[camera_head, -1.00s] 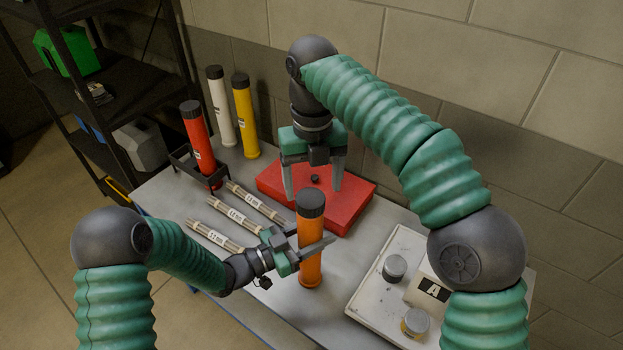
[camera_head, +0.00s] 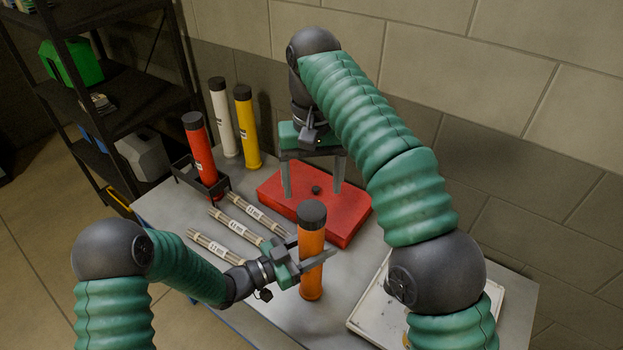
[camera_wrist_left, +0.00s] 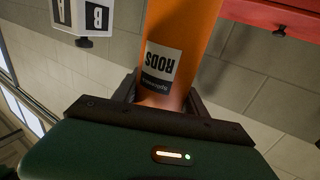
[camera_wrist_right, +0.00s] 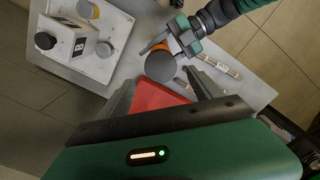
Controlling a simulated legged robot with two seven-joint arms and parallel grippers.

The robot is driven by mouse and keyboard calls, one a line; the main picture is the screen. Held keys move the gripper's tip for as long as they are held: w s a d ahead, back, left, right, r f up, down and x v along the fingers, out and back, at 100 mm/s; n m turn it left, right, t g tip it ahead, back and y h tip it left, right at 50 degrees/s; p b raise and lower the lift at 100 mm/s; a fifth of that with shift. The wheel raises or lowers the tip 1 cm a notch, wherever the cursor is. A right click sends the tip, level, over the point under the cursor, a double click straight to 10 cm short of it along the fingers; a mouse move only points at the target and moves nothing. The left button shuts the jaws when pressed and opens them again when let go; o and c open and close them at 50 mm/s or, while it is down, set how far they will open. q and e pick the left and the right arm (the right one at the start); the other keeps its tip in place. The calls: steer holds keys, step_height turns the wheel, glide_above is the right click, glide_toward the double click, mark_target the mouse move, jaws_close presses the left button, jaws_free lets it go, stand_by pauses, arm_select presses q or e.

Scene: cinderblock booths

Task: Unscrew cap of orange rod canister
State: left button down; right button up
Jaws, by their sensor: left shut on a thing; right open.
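The orange rod canister (camera_head: 311,282) stands upright on the table with its dark cap (camera_head: 312,214) on top. My left gripper (camera_head: 312,262) is shut around the canister's body below the cap. In the left wrist view the canister (camera_wrist_left: 182,30) shows a RODS label between the fingers. My right gripper (camera_head: 313,190) is open and empty, fingers pointing down over the red box, behind the canister and apart from the cap. In the right wrist view the cap (camera_wrist_right: 160,65) lies beyond the open fingers.
A red box (camera_head: 345,225) with a small black knob lies behind the canister. Red (camera_head: 198,150), white (camera_head: 222,115) and yellow (camera_head: 245,125) canisters stand at the back left. Rod bundles (camera_head: 235,222) lie left of the canister. A white panel (camera_wrist_right: 85,40) is on the right, partly behind my right arm.

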mark_target(311, 210)
steer(key=m, duration=0.4)
steer(key=shift+a+r, duration=0.1)
steer(key=shift+r, duration=0.1)
step_height(311, 210, down, 8)
steer(key=shift+r, duration=0.1)
steer(key=shift+s, duration=0.1)
steer(key=c, duration=1.5)
steer(key=n, duration=0.7)
steer(key=shift+n, duration=0.3)
steer(key=shift+r, duration=0.2)
